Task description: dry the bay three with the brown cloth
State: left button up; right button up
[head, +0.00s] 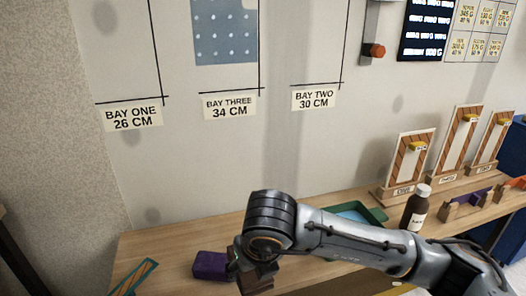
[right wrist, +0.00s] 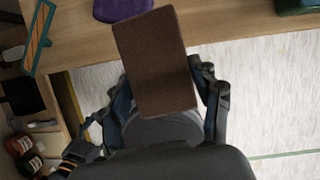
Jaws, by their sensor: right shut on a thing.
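The brown cloth (right wrist: 155,62) is a flat, dark brown block between the fingers of my right gripper (right wrist: 165,100) in the right wrist view. In the head view my right gripper (head: 247,262) is low over the front of the wooden table, with a little of the cloth (head: 258,282) showing below it. Bay three is on the wall above, marked by a BAY THREE 34 CM label (head: 230,106). A blue sheet with pale dots (head: 225,32) hangs in it, its top cut off. The gripper is well below and apart from it. My left gripper is out of view.
A purple block (head: 211,265) lies on the table (head: 150,250) just left of the gripper. A green tray (head: 372,216), a brown bottle (head: 416,208) and small striped stands (head: 407,165) are to the right. Bay one and bay two flank bay three. The wall front is clear.

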jog(key=shift+d+f+n, duration=0.2)
jog(key=shift+d+n, duration=0.2)
jog(key=shift+d, duration=0.05)
jog(key=s+d+n+g+h, duration=0.2)
jog(key=d+n+g, duration=0.7)
jog(key=d+n, duration=1.7)
pick_arm(q)
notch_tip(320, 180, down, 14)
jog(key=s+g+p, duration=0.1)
jog(key=p, duration=1.1)
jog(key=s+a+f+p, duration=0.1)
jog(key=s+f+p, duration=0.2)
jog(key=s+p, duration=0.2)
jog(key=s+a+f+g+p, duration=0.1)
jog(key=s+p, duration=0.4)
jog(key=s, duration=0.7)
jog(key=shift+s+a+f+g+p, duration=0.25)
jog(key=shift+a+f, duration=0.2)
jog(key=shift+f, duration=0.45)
pick_arm(e)
jog(key=s+a+r+n, duration=0.2)
jog(key=s+r, duration=0.2)
jog(key=r, duration=0.5)
jog(key=s+a+r+n, duration=0.2)
jog(key=s+r, duration=0.1)
jog(key=r, duration=0.6)
jog(key=shift+s+a+r, duration=0.3)
jog(key=shift+s+r, duration=0.05)
